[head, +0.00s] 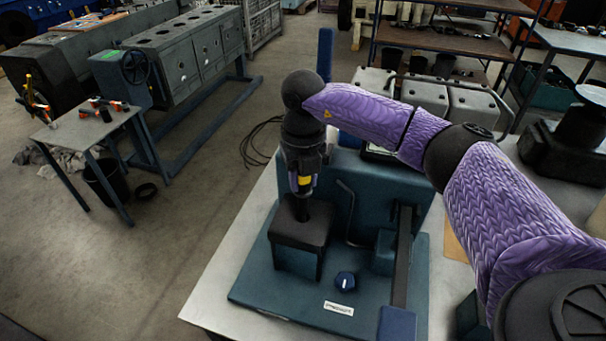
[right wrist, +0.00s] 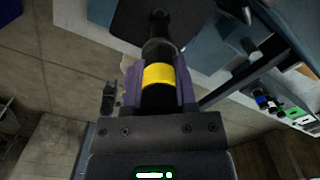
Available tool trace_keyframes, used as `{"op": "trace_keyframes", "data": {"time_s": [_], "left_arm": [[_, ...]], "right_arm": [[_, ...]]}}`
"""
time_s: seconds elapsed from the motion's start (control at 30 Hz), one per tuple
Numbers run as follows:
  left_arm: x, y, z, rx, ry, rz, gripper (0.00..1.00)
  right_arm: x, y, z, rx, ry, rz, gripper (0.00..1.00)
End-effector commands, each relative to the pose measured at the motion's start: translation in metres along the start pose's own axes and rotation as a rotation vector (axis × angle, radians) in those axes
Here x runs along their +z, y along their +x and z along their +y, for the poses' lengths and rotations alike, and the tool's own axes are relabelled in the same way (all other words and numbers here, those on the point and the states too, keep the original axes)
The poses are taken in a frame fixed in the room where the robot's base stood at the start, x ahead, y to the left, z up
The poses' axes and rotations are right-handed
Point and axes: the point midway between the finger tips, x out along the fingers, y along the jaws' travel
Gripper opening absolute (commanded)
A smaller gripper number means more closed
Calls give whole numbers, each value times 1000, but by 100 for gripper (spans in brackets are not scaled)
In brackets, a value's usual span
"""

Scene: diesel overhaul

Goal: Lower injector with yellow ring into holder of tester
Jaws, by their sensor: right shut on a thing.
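The injector with the yellow ring (head: 304,181) is upright in my right gripper (head: 302,188). The gripper is shut on it, and the fingers sit on either side of the body. In the right wrist view the yellow ring (right wrist: 158,75) shows between the purple fingers. The tester (head: 256,287) is a teal bench unit, and its holder (head: 299,233) is a block with a black top. The injector's dark lower end is right over the black top and meets it in the picture. I cannot tell how far it is inside. My left gripper is not in view.
A bent dark pipe (head: 349,212) and a black lever (head: 403,255) stand right of the holder. The pale table (head: 215,291) has bare room left of the tester. A small side table (head: 85,127) stands farther left.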

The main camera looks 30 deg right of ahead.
Motion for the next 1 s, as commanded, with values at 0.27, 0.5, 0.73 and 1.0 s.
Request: {"op": "trace_keyframes", "data": {"time_s": [0.27,0.5,0.73,1.0], "left_arm": [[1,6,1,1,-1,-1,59],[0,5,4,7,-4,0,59],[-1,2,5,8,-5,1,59],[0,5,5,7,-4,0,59]], "right_arm": [[0,9,0,1,0,-1,0],[0,8,0,1,0,-1,0],[0,8,0,1,0,-1,0],[0,12,0,1,0,0,0]]}}
